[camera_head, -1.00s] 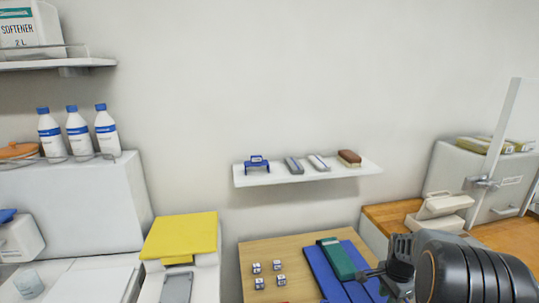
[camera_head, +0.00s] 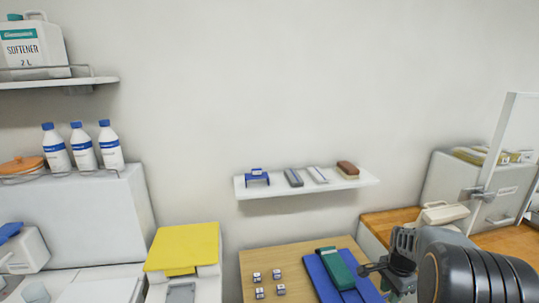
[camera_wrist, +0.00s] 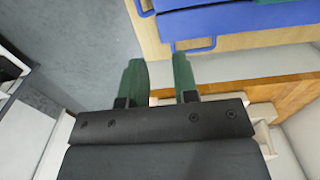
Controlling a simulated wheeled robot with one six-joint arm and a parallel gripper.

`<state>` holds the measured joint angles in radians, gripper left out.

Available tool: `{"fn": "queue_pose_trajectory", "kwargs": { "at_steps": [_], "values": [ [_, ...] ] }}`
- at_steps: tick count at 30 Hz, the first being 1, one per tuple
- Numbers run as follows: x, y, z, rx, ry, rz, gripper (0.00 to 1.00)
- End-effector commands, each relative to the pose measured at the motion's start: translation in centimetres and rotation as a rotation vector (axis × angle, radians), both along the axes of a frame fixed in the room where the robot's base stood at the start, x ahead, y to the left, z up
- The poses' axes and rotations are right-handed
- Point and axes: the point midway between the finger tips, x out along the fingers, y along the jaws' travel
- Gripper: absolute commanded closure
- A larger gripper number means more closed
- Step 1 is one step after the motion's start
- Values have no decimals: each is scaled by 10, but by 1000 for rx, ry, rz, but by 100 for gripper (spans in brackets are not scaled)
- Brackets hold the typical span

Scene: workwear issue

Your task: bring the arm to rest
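My gripper (camera_head: 368,270) is at the lower right of the head view, beside the blue and green folded items on the wooden table. In the wrist view my gripper (camera_wrist: 160,78) shows two green fingers standing apart with nothing between them. The gripper is open and empty. My arm's dark, rounded link fills the lower right corner of the head view and hides part of the table and counter behind it.
A wooden table (camera_head: 259,258) holds a blue folded item (camera_head: 318,272), a green item (camera_head: 338,268) and several small labelled blocks (camera_head: 258,278). A white wall shelf (camera_head: 290,191) carries a blue stand and brushes or similar bars. The wall above is clear.

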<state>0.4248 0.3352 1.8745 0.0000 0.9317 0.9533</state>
Motion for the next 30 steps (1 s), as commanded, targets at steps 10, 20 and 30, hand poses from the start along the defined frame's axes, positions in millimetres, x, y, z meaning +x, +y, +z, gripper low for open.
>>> {"fn": "queue_pose_trajectory", "kwargs": {
  "at_steps": [10, 20, 30],
  "values": [
    [0, 0, 4, 0, 0, 1, 72],
    [-17, 8, -6, 21, 33, 281, 72],
    [-78, 84, 48, -52, -59, 895, 72]
  ]
}}
